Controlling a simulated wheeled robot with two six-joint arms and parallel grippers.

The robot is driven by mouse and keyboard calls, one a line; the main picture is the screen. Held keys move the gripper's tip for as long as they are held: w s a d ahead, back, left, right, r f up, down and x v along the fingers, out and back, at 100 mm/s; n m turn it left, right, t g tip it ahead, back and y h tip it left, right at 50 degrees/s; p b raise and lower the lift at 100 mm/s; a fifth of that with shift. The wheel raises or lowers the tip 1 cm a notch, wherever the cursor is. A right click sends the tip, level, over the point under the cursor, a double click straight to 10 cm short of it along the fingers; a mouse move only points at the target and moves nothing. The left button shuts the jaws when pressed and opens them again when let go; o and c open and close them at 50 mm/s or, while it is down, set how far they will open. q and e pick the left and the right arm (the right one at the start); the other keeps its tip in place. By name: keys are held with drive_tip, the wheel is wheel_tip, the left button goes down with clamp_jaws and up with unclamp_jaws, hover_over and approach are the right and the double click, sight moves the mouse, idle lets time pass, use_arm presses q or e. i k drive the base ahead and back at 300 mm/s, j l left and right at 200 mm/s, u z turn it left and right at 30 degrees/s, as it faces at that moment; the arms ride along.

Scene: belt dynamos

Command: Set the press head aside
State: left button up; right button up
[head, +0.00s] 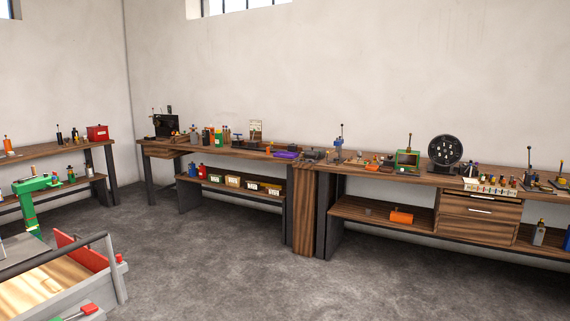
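I cannot make out for certain which thing is the press head. A small blue upright tool with a lever (339,146) stands on the long workbench (330,163) near the middle, and it is too small to identify. Another small tool with an upright lever (529,165) stands on the bench at the right. A green upright frame with a top arm (32,193) stands at the lower left; I cannot tell what it is. Neither of my grippers shows in the head view.
A cart or tray with a wooden bed (35,288), red panel and grey rail (55,256) fills the lower left. A round black dial (446,151), a green box (407,158) and many small items crowd the bench. The grey floor (200,265) before it is clear.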

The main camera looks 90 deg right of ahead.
sight(337, 144)
drive_tip(key=l+z, duration=0.25)
drive_tip(key=z, duration=0.2)
drive_tip(key=l+z, duration=0.25)
drive_tip(key=z, duration=0.2)
drive_tip(key=l+z, duration=0.25)
drive_tip(key=z, duration=0.2)
drive_tip(key=l+z, duration=0.25)
drive_tip(key=z, duration=0.2)
drive_tip(key=i+l+z, duration=0.2)
drive_tip(key=l+z, duration=0.25)
drive_tip(key=i+l+z, duration=0.25)
drive_tip(key=z, duration=0.15)
drive_tip(key=i+l+z, duration=0.2)
drive_tip(key=i+z, duration=0.25)
drive_tip(key=i+l+z, duration=0.15)
drive_tip(key=z, duration=0.3)
drive_tip(key=i+l+u, duration=0.1)
drive_tip(key=i, duration=0.45)
drive_tip(key=i+l+u, duration=0.1)
drive_tip(key=i, duration=0.45)
drive_tip(key=i+l+u, duration=0.1)
drive_tip(key=i+l, duration=0.15)
drive_tip(key=i, duration=0.3)
drive_tip(key=i+l+u, duration=0.35)
drive_tip(key=i+u, duration=0.15)
drive_tip(key=i+l+u, duration=0.45)
drive_tip(key=i+l, duration=0.1)
drive_tip(key=l, duration=0.05)
